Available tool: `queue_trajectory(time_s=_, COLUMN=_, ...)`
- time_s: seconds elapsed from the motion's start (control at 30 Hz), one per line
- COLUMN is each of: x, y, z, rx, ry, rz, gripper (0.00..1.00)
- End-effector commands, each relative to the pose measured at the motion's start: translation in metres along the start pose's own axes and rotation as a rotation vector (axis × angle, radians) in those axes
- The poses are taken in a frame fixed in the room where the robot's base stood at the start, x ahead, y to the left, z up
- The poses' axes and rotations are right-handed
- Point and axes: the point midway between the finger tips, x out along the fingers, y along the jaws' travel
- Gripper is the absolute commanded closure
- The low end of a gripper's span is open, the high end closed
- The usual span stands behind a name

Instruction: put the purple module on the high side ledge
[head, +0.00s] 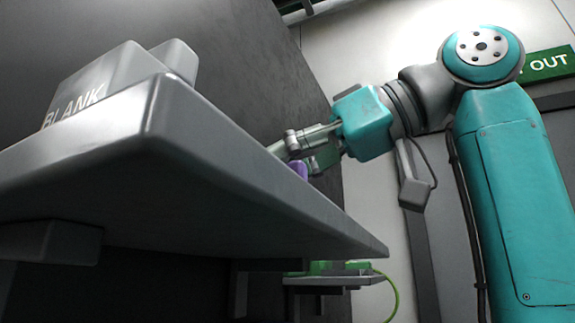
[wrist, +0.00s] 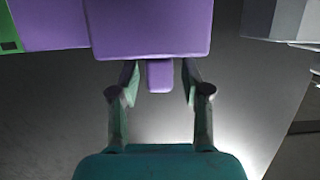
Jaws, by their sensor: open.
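The purple module (wrist: 150,28) fills the top middle of the wrist view, with a small purple tab (wrist: 159,77) sticking out towards my gripper. In the head view only a small part of the module (head: 299,169) shows above the edge of a high grey ledge (head: 230,170); the ledge hides its base, so I cannot tell how it rests. My gripper (wrist: 160,80) is open, with one finger on each side of the tab and gaps between. In the head view my gripper (head: 295,150) is at the ledge's far edge, by the module.
A grey block marked BLANK (head: 85,90) stands on the near part of the ledge. A grey block (wrist: 285,20) is right of the module in the wrist view, a green piece (wrist: 10,32) at its left. A lower shelf (head: 335,281) carries green items and a green cable.

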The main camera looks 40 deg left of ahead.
Motion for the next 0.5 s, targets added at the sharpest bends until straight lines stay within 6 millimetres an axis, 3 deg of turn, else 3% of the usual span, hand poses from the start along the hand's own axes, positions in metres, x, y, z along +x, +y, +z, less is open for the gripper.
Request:
queue_trajectory(time_s=0.17, x=-0.024, y=0.001, z=0.000, rx=0.001, ry=0.000, rz=0.005, gripper=0.53)
queue_trajectory(time_s=0.5, x=-0.090, y=0.001, z=0.000, rx=0.001, ry=0.000, rz=0.005, gripper=0.53)
